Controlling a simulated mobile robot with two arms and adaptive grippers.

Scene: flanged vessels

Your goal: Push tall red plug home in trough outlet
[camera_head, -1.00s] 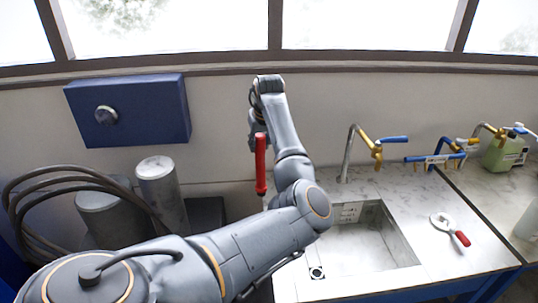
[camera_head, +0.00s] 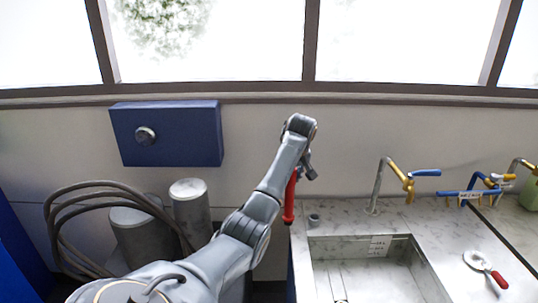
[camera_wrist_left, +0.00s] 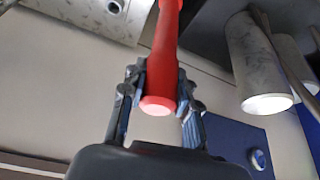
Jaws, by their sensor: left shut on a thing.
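The tall red plug (camera_head: 290,202) is a long red rod with a wider lower end. It hangs, slightly tilted, beside the left back edge of the pale stone counter. My left gripper (camera_head: 301,171) is shut on it. In the left wrist view, the plug (camera_wrist_left: 166,48) lies between the fingers of my left gripper (camera_wrist_left: 160,90), its round pale-red end face toward the camera. The trough (camera_head: 372,272) is a basin sunk in the counter, right of and nearer than the plug. The bottom of the picture cuts off its near part; its outlet is not clearly seen. My right gripper is out of view.
A small grey cup-like piece (camera_head: 314,219) stands on the counter just right of the plug. A curved tap (camera_head: 378,187) rises behind the trough. A red-handled tool (camera_head: 487,268) lies on the right. Grey cylinders (camera_head: 190,208) and dark hoses (camera_head: 62,215) stand left.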

